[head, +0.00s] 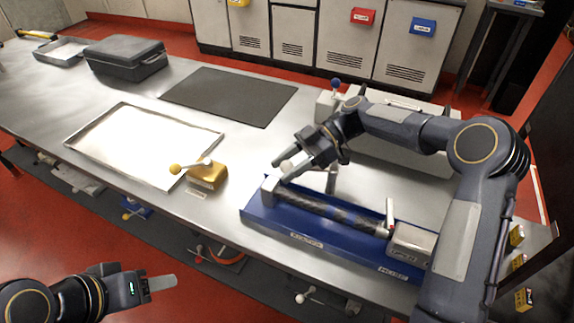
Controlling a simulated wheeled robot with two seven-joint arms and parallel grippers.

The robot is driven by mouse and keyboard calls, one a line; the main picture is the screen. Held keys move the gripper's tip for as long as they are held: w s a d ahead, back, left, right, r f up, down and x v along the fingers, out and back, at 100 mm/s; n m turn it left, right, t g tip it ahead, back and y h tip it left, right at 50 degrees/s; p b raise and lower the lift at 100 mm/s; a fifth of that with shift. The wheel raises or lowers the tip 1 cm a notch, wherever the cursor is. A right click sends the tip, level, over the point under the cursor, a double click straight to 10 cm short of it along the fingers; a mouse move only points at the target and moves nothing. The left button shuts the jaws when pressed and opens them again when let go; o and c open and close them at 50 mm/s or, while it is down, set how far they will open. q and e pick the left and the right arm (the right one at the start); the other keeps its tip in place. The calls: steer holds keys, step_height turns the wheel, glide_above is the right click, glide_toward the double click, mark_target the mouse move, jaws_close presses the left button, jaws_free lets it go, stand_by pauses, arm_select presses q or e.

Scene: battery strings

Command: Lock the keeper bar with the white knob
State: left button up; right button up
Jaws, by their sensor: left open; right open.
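A blue cradle (282,228) lies on the metal bench with a row of dark cylindrical cells (318,208) in it. A silver end block (270,189) stands at its left end, and a larger silver block (410,240) at its right end. The white knob (287,166) shows between the fingers of my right gripper (281,169), just above the left end block. That gripper is open around the knob; contact cannot be told. The keeper bar cannot be clearly made out. My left gripper (165,284) is open and empty, low at the left, in front of the bench.
A gold box (207,177) with a yellow-knobbed lever stands left of the cradle. A shallow tray (88,155), a dark mat (228,92) and a black case (126,58) lie further left. A blue-knobbed grey unit (328,104) stands behind my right gripper.

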steer(key=v, duration=0.7)
steer(key=shift+d, duration=0.3)
steer(key=shift+w+r, duration=0.1)
